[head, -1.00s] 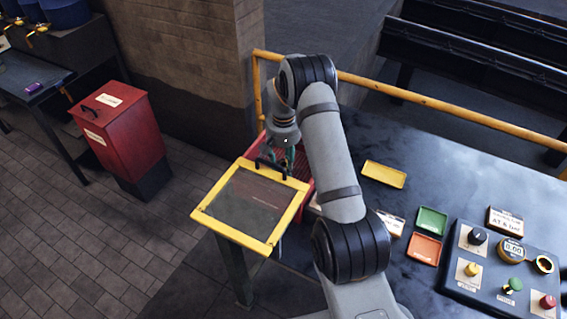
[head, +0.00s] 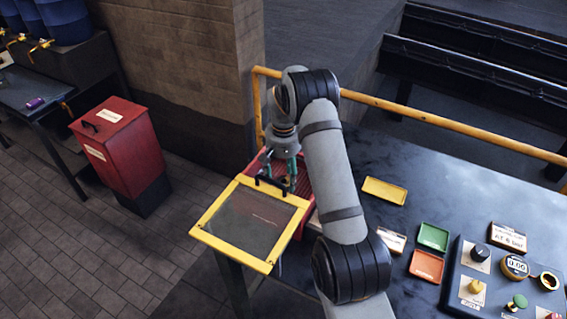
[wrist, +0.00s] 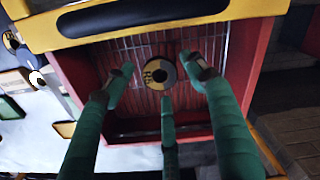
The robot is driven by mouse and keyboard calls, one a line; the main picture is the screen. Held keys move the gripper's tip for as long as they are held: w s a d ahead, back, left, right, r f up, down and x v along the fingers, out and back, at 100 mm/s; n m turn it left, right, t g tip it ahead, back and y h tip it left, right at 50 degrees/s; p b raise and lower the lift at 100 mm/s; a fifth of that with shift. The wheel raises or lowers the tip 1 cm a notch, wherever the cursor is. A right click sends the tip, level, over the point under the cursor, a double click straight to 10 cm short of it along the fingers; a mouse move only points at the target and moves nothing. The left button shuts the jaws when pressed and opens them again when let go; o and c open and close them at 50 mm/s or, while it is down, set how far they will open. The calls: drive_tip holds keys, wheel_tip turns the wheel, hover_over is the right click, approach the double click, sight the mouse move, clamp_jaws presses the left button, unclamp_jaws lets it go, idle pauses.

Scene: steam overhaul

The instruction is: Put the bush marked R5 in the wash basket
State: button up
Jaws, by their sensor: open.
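The bush (wrist: 158,73) is a small dark ring with a yellow label; the marking looks like R5 but is not fully clear. In the wrist view it lies inside the red wash basket (wrist: 252,70), seemingly on its ribbed floor, below my fingers and apart from them. My gripper (wrist: 164,85) is open, its green fingers spread around the bush's outline. In the head view my gripper (head: 280,168) is above the basket (head: 313,186), just behind the yellow-framed lid (head: 250,222). The bush is hidden there.
The lid's black handle (head: 270,184) is close to my fingers. On the dark bench are a yellow tray (head: 385,191), a green tray (head: 433,236), an orange tray (head: 426,266) and a control panel (head: 505,285). A yellow rail (head: 430,118) runs behind. A red bin (head: 120,145) stands left.

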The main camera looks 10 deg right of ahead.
sight(283, 181)
wheel_tip(283, 181, up, 10)
drive_tip(key=b, duration=0.1)
drive_tip(key=shift+c, duration=0.3)
idle(1.1)
